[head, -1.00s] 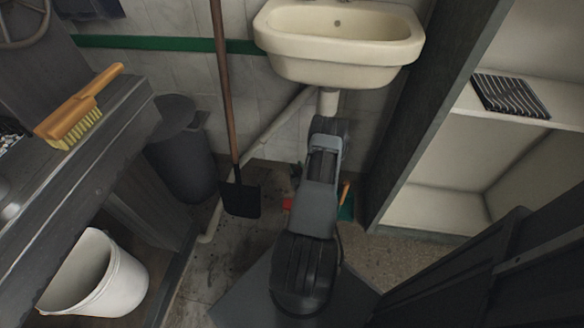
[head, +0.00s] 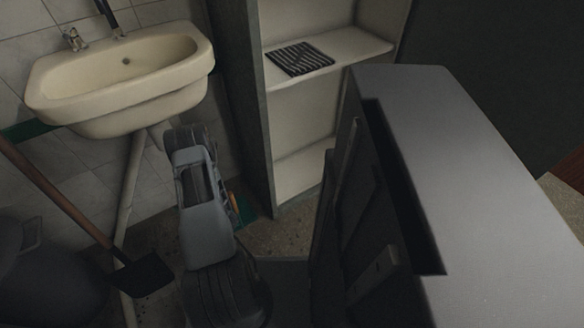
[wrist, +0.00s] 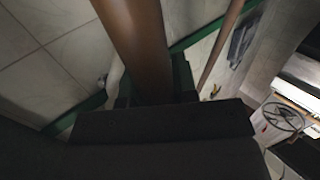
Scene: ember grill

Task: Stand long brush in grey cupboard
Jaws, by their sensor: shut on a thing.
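A thick brown shaft (wrist: 140,40), which looks like the long brush's handle, rises between the dark jaws of my gripper (wrist: 157,92) in the wrist view. The jaws are closed on it. The brush's head is out of sight there, and in the head view my arm hides the gripper and the shaft. The grey cupboard (head: 240,120) stands right of the sink in the head view, its front open, with a cream interior and shelves. My arm is left of the cupboard, in front of the wall below the sink.
A black striped rack (head: 300,60) lies on a cupboard shelf. A large dark cabinet with a grey top (head: 450,130) fills the right foreground. A long-handled shovel (head: 145,274) leans at left beside a dark bin (head: 45,270), below the sink (head: 125,85). Some floor (head: 285,235) before the cupboard is clear.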

